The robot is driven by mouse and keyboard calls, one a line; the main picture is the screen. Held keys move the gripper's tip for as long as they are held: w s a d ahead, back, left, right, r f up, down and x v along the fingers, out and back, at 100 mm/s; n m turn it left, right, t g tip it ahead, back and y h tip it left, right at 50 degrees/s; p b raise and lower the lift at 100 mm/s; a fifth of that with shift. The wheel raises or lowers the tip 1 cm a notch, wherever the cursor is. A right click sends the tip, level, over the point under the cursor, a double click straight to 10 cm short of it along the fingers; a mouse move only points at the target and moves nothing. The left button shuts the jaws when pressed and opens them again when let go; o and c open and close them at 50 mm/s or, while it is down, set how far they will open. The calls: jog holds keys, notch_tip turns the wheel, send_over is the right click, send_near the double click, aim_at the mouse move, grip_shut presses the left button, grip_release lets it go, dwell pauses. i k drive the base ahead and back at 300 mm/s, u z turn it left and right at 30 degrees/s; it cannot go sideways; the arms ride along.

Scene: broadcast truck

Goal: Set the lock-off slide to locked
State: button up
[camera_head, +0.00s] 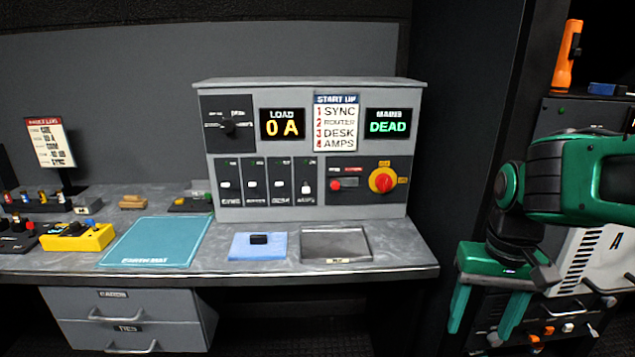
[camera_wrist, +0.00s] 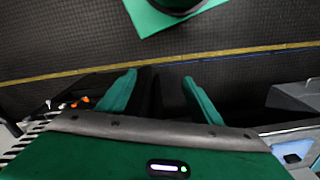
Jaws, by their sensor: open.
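A grey power panel (camera_head: 308,208) stands on the counter. A small slide with a red knob (camera_head: 336,185), apparently the lock-off slide, is at its lower right. Small labels above it are too blurred to read, so I cannot tell its setting. A red rotary knob on a yellow disc (camera_head: 383,180) is just right of it. My gripper (camera_head: 487,308) is open and empty, pointing down, well right of the panel and beyond the counter's right end. Its two green fingers also show in the wrist view (camera_wrist: 160,98), spread apart over dark floor.
The counter (camera_head: 410,257) holds a blue pad with a black block (camera_head: 258,240), a grey tray (camera_head: 335,232) and a teal mat (camera_head: 160,242). A dark upright wall (camera_head: 440,150) stands between panel and arm. A rack (camera_head: 600,245) is behind my gripper.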

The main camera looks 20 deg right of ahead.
aim_at(335, 184)
jog(key=z, duration=0.7)
jog(key=k, duration=1.2)
jog(key=u, duration=0.8)
jog(key=i, duration=1.05)
